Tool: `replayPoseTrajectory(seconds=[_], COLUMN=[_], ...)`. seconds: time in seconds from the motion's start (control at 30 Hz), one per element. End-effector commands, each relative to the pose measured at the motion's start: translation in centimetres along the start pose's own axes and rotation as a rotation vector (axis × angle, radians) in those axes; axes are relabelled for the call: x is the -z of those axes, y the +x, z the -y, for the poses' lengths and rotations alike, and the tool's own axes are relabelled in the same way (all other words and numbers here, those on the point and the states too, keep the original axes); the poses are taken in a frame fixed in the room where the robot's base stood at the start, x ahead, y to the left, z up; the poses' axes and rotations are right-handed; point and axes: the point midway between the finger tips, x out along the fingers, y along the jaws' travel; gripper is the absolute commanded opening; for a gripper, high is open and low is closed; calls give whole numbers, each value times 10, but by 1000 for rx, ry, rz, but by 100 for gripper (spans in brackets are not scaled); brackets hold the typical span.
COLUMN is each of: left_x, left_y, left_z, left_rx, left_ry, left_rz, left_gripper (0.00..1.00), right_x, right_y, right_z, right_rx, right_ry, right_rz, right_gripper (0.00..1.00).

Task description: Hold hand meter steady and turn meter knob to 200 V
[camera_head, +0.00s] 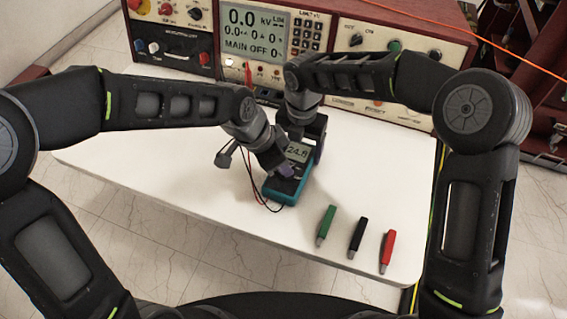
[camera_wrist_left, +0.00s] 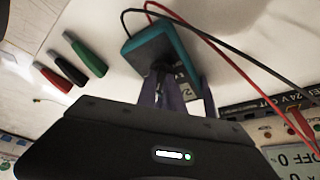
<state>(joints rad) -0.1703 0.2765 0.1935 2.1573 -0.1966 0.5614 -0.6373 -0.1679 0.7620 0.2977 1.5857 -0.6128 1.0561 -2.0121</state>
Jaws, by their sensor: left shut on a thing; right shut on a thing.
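The hand meter (camera_head: 283,191), teal-edged with a grey display (camera_head: 297,152), lies on the white table below the big console. Its display shows digits, partly covered. My left gripper (camera_head: 284,170) comes down over the meter's face below the display and is shut on the knob, which its fingers hide. My right gripper (camera_head: 317,150) is at the meter's far end and right side, shut on the meter. In the left wrist view the meter (camera_wrist_left: 150,44) shows its teal edge, and my left gripper's fingers (camera_wrist_left: 168,88) reach its face. The knob's setting cannot be read.
Green (camera_head: 326,224), black (camera_head: 357,237) and red (camera_head: 387,251) clips lie in a row at the table's front right. Red and black leads (camera_wrist_left: 226,45) run from the meter. The control console (camera_head: 262,38) stands behind. The table's left part is clear.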

Motion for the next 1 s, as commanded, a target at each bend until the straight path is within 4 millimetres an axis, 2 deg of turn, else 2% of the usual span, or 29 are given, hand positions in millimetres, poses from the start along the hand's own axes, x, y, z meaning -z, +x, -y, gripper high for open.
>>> replayPoseTrajectory(seconds=[0.47,0.5,0.73,1.0], left_x=[-1,-1,0,0], left_y=[0,0,0,0], left_z=[0,0,0,0], left_rx=[-9,-9,-8,-8], left_ry=[21,21,21,21], left_rz=[1,1,0,0], left_gripper=[0,14,33,34], right_x=[0,0,0,0], right_y=[0,0,0,0], right_z=[0,0,0,0], right_rx=[0,0,0,0], right_ry=[0,0,0,0], right_rz=[1,1,1,1], right_gripper=[14,14,14,14])
